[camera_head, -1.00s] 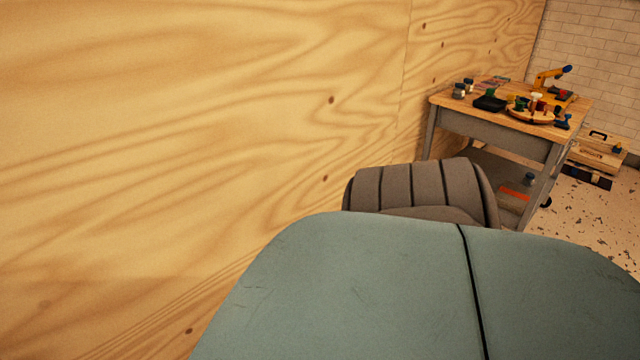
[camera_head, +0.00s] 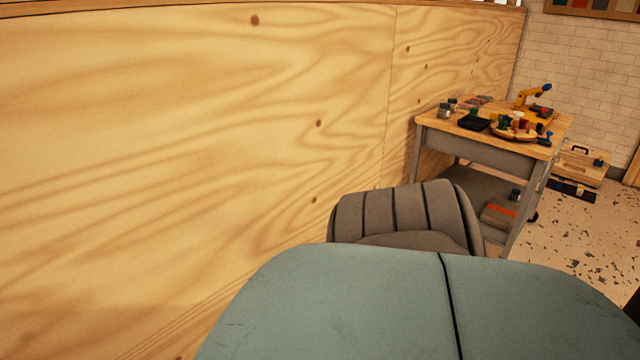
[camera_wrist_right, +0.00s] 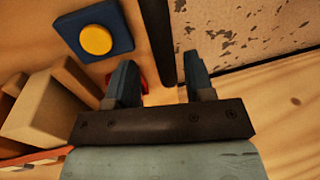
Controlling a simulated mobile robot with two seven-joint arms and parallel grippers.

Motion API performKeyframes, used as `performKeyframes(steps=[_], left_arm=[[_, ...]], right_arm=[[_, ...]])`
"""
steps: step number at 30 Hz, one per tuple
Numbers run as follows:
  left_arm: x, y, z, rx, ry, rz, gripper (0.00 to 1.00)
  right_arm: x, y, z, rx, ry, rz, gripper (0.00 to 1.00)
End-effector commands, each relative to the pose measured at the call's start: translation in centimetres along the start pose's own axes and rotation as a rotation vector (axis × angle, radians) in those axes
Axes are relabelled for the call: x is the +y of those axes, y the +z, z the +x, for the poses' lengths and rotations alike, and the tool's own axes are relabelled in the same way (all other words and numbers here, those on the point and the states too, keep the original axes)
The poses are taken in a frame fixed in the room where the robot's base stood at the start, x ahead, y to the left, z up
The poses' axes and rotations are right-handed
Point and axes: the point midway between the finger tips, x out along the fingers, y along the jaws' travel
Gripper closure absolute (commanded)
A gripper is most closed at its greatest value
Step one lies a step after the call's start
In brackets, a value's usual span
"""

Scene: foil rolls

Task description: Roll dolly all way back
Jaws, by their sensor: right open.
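I cannot pick out a dolly for certain in either view. My right gripper (camera_wrist_right: 158,72) shows in the right wrist view with its two blue fingers apart and nothing between them. Beyond the fingers are a dark post (camera_wrist_right: 156,35) and a red item (camera_wrist_right: 141,84), partly hidden by the left finger. My left gripper is in neither view. The head view shows no gripper; my own teal body fills its lower part.
A plywood wall (camera_head: 200,130) fills the left of the head view. A workbench (camera_head: 480,150) with tools stands at the right, toolboxes (camera_head: 578,165) beyond it. Speckled floor (camera_head: 580,235) is clear there. The wrist view shows a blue block with a yellow button (camera_wrist_right: 95,39) and wooden blocks (camera_wrist_right: 45,107).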

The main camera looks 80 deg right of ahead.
Motion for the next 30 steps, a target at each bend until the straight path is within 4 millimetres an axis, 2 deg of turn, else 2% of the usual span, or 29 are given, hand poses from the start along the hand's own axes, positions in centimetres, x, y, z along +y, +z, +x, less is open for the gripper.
performKeyframes(steps=[1,6,13,19,30], left_arm=[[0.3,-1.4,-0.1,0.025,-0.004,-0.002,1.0],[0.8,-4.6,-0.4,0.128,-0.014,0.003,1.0],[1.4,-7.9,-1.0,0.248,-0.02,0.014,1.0],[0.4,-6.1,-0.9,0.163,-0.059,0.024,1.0],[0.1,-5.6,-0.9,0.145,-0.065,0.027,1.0]], right_arm=[[0.0,0.1,-1.7,0.0,0.002,-0.001,0.52],[0.0,0.1,-5.8,-0.001,0.003,-0.002,0.52],[0.1,0.1,-10.3,-0.001,0.003,-0.001,0.52],[0.2,0.1,-12.1,-0.001,0.003,0.0,0.52],[0.2,0.1,-12.3,-0.001,0.003,0.001,0.52]])
